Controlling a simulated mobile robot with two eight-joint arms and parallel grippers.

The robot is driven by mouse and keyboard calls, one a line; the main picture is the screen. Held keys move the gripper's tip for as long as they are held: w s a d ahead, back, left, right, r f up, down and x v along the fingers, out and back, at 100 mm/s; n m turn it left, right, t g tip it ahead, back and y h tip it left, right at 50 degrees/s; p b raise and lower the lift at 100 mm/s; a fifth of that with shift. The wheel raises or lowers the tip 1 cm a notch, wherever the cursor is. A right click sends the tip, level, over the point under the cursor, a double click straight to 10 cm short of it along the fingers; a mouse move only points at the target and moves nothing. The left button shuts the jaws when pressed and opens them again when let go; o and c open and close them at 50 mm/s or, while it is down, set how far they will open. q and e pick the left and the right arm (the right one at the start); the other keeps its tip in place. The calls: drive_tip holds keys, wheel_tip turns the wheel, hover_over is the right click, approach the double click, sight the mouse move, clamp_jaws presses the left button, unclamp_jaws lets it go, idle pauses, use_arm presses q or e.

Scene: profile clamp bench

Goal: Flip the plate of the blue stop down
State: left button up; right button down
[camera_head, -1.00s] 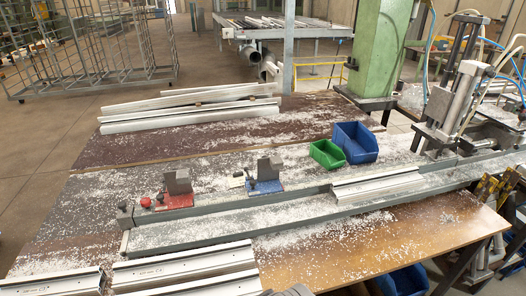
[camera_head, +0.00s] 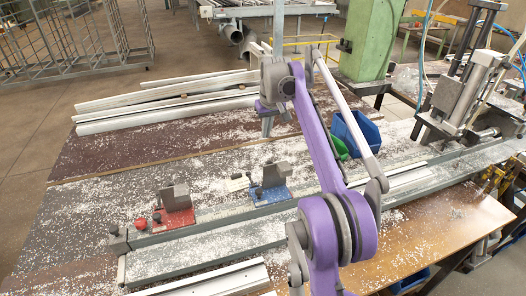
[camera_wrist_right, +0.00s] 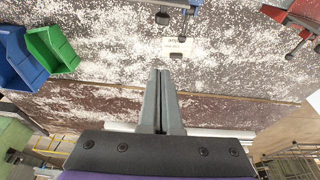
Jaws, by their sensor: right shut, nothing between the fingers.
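The blue stop (camera_head: 272,192) sits on the grey rail at the table's middle, with a grey block-like plate (camera_head: 278,173) standing upright on its blue base. In the right wrist view only part of the blue stop (camera_wrist_right: 180,3) shows at the top edge, with dark knobs below it. My right gripper (camera_head: 267,128) points down above the table, behind the blue stop and apart from it. Its two fingers (camera_wrist_right: 161,73) are shut together with nothing between them. My left gripper is out of view.
A red stop (camera_head: 174,221) with a similar grey block stands left on the rail. A blue bin (camera_head: 358,132) and a green bin (camera_wrist_right: 52,48) stand to the right, partly behind my arm. White profiles (camera_head: 165,103) lie at the back. Shavings cover the table.

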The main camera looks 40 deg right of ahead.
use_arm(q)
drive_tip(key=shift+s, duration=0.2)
use_arm(e)
drive_tip(key=shift+s+d+r, duration=0.1)
drive_tip(key=shift+s, duration=0.1)
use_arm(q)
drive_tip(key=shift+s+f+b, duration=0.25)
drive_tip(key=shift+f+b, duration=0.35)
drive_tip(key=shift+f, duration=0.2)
use_arm(e)
hover_over(275, 176)
drive_tip(key=w, duration=0.5)
wheel_tip(275, 176, down, 10)
drive_tip(key=shift+s+d+r, duration=0.2)
drive_tip(key=shift+d+r, duration=0.05)
drive_tip(key=shift+d, duration=0.05)
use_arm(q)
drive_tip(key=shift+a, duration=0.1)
